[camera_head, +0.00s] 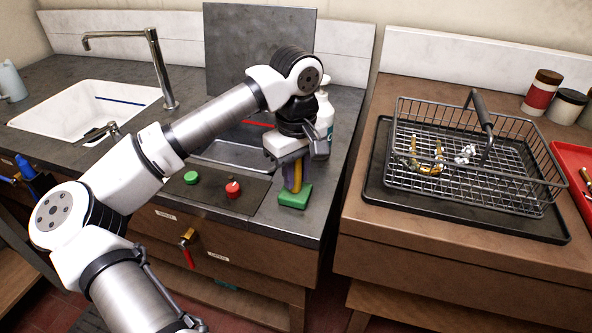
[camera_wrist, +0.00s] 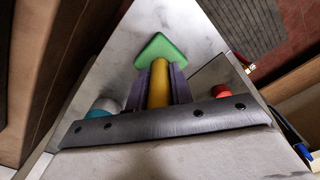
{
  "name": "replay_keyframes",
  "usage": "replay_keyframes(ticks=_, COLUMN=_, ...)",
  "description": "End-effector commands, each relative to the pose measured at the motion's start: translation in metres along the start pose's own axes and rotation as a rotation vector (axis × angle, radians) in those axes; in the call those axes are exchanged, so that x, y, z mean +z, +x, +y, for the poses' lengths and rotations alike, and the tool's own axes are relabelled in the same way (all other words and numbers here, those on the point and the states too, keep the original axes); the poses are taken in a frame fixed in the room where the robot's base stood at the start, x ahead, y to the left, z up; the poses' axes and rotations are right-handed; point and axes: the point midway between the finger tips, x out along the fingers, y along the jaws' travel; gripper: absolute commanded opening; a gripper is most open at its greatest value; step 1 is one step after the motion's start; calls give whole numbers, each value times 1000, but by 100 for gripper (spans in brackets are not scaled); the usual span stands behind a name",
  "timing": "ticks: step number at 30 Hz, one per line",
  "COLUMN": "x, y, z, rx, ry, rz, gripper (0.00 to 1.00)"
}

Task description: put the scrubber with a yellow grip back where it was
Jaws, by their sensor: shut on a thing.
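The scrubber has a yellow grip (camera_head: 297,174) and a green pad (camera_head: 294,195). It is upright near the front right corner of the grey counter (camera_head: 325,210), pad down. I cannot tell whether the pad touches the counter. My gripper (camera_head: 291,178) is shut on the yellow grip from above. In the wrist view, my gripper's fingers (camera_wrist: 159,85) stand on both sides of the yellow grip (camera_wrist: 159,82), with the green pad (camera_wrist: 161,50) beyond them. The upper end of the grip is hidden by my gripper.
A white bottle (camera_head: 325,115) stands close behind my gripper. A sunken basin (camera_head: 222,152) and a panel with a green button (camera_head: 191,177) and a red button (camera_head: 233,189) lie to the left. A wire basket (camera_head: 465,170) sits on the wooden counter at right, across a gap.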

Motion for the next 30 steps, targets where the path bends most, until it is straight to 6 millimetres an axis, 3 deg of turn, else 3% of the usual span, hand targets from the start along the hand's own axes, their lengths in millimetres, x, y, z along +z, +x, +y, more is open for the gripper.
replay_keyframes(ticks=6, x=0, y=5, z=0, rx=0, ry=0, rz=0, gripper=0)
replay_keyframes(ticks=7, x=0, y=3, z=0, rx=0, ry=0, rz=0, gripper=26)
replay_keyframes(ticks=11, x=0, y=3, z=0, rx=0, ry=0, rz=0, gripper=43)
replay_keyframes(ticks=23, x=0, y=-4, z=0, rx=0, ry=0, rz=0, gripper=44)
replay_keyframes(ticks=30, x=-1, y=-47, z=0, rx=1, ry=-2, rz=3, gripper=44)
